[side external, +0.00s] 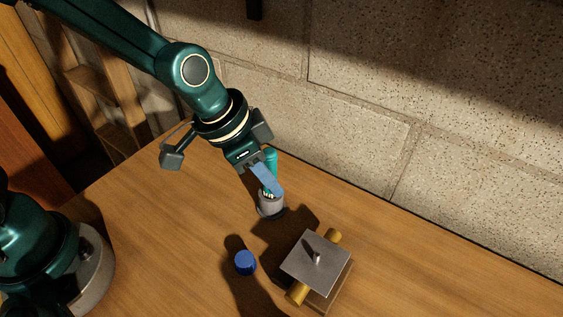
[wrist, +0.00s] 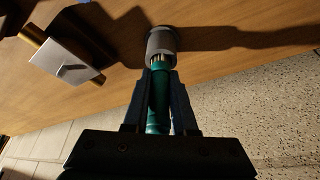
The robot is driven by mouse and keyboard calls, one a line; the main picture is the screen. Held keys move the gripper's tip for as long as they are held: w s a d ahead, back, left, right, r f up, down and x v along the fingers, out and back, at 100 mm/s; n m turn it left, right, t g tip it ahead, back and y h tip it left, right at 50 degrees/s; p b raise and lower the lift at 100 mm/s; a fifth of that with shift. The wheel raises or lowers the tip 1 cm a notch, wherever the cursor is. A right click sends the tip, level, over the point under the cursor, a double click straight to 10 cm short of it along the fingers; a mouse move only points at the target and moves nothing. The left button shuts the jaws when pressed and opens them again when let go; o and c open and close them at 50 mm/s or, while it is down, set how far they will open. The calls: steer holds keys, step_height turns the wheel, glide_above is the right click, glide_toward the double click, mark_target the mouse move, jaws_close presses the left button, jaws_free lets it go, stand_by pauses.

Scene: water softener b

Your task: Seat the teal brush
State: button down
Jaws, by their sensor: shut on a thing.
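The teal brush (side external: 271,160) is held in my gripper (side external: 268,185), with pale bristles at its end. In the wrist view the brush (wrist: 158,100) lies between the two fingers of my gripper (wrist: 160,78), bristles toward a grey cup (wrist: 161,40). In the side view the grey cup (side external: 270,207) stands on the table, and the brush's bristle end is at its mouth. I cannot tell how far the bristles are inside the cup. The fingers hide part of the brush.
A metal plate with a knob (side external: 316,258) sits over a yellow rod (side external: 297,294) to the right of the cup; the plate also shows in the wrist view (wrist: 68,60). A small blue cylinder (side external: 245,262) stands nearer. A stone wall (side external: 400,120) runs behind the wooden table (side external: 170,230).

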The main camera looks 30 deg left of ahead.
stand_by(0.3)
steer(key=c, duration=0.6)
jaws_free()
steer(key=shift+c, duration=0.2)
steer(key=shift+v, duration=2.55)
